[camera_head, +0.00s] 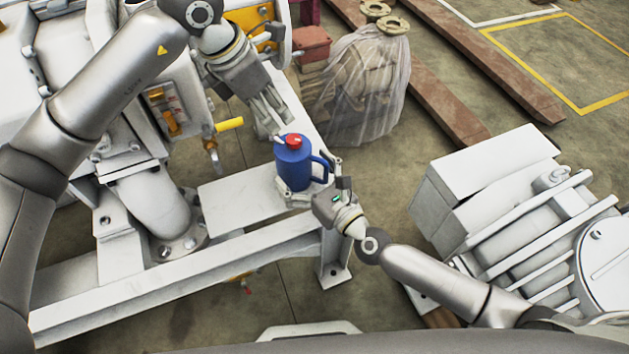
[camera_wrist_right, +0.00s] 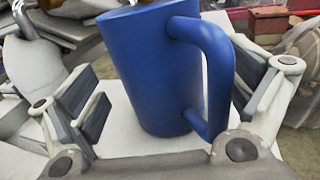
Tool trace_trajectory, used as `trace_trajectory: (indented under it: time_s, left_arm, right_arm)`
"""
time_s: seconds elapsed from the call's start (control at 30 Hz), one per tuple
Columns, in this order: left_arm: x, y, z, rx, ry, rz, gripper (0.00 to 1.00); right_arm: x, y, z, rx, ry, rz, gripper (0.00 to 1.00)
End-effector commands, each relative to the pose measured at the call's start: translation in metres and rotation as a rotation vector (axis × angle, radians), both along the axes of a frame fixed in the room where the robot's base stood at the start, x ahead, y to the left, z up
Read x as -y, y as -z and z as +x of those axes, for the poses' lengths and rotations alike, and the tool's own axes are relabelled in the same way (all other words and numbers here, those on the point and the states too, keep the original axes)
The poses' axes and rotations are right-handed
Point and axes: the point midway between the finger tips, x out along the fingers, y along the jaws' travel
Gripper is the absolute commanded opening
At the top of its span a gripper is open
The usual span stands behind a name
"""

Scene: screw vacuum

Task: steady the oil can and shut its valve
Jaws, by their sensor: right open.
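The blue oil can (camera_head: 292,168) stands upright on a white metal ledge (camera_head: 240,195). It has a red cap (camera_head: 293,141) with a small light-coloured piece beside it, and a handle on its right side. My right gripper (camera_head: 309,184) is open at the can's lower right. In the right wrist view, the can (camera_wrist_right: 155,75) and its handle (camera_wrist_right: 215,75) are between the spread fingers, with a gap visible on the left. My left gripper (camera_head: 275,119) points down just above and left of the cap. Its fingers look close together, but their opening and any contact are unclear.
A yellow-handled lever (camera_head: 229,124) sticks out from the white machine left of the can. A plastic-wrapped part (camera_head: 363,85) stands on the floor behind. A large white machine (camera_head: 520,220) is at right.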

Motion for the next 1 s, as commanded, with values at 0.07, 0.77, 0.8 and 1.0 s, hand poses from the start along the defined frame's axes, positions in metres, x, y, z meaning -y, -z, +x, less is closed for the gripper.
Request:
trace_trajectory:
  time_s: [0.07,0.77,0.8,1.0]
  left_arm:
    - [0.0001,0.0,0.0,0.0,0.0,0.0,0.36]
    - [0.0001,0.0,0.0,0.0,0.0,0.0,0.36]
    - [0.0001,0.0,0.0,0.0,0.0,0.0,0.36]
    - [-0.0047,-0.0055,0.0015,0.008,0.018,-0.003,0.51]
  right_arm:
    - [-0.0031,-0.0001,0.0042,-0.001,-0.001,0.001,0.97]
    - [-0.0043,-0.0001,0.0064,0.0,0.0,0.0,0.5]
    - [-0.0042,-0.0002,0.0064,0.001,0.0,-0.001,0.45]
    - [-0.0042,-0.0003,0.0065,0.001,0.0,-0.001,0.36]
